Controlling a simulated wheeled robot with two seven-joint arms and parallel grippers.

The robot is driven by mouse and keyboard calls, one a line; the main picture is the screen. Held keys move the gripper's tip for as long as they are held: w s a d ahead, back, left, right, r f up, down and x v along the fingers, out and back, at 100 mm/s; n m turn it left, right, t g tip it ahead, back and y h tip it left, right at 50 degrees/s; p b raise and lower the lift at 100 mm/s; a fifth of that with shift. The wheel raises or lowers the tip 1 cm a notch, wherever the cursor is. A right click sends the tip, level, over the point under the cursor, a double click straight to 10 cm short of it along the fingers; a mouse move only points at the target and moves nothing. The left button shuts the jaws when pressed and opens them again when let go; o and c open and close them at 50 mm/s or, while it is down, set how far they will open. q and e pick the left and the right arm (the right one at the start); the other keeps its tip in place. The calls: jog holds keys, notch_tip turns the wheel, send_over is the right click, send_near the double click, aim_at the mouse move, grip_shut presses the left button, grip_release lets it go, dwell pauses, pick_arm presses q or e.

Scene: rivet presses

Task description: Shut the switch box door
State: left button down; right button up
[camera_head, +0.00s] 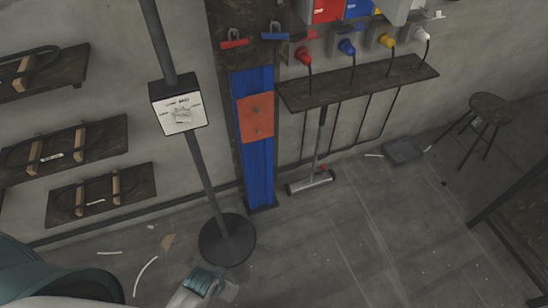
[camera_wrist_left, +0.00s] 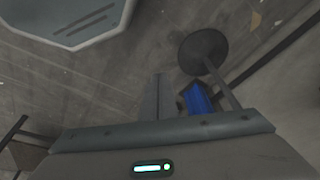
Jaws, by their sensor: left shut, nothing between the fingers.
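Coloured boxes sit on the wall at the top of the head view, cut off by its edge: a red box (camera_head: 327,10), a blue box (camera_head: 358,8) and a pale grey box part (camera_head: 397,10) that juts out. I cannot tell which is the switch box, or see a door clearly. My left gripper (camera_wrist_left: 157,85) is shut and empty in the wrist view, over the floor and far from the boxes. Part of my arm shows at the bottom of the head view. My right gripper is not in view.
A sign box (camera_head: 179,108) stands on a pole with a round base (camera_head: 227,239). Behind it is a blue post (camera_head: 258,165) with an orange plate (camera_head: 256,117). A shelf (camera_head: 360,85) runs below several coloured plugs. A stool (camera_head: 491,108) stands right. The middle floor is mostly clear.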

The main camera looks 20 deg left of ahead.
pick_arm(q)
jog(key=w+d+r+m+t+h, duration=0.3)
jog(key=w+r, duration=0.4)
jog(key=r, duration=0.7)
jog(key=w+d+r+m+h, duration=0.3)
jog(key=w+d+r, duration=0.25)
jog(key=r, duration=0.95)
jog(key=w+d+r+m+t+h, duration=0.3)
jog(key=w+r, duration=0.4)
jog(key=r, duration=0.7)
jog(key=w+a+r+m+g+h, duration=0.1)
jog(key=a+r+h, duration=0.1)
jog(key=r, duration=1.4)
jog(key=w+a+r+m+g+h, duration=0.1)
jog(key=r+h, duration=0.4)
jog(key=r, duration=1.1)
jog(key=shift+w+a+r, duration=0.15)
jog(key=shift+a+r, duration=0.1)
jog(key=shift+a, duration=0.45)
jog(key=shift+d, duration=0.1)
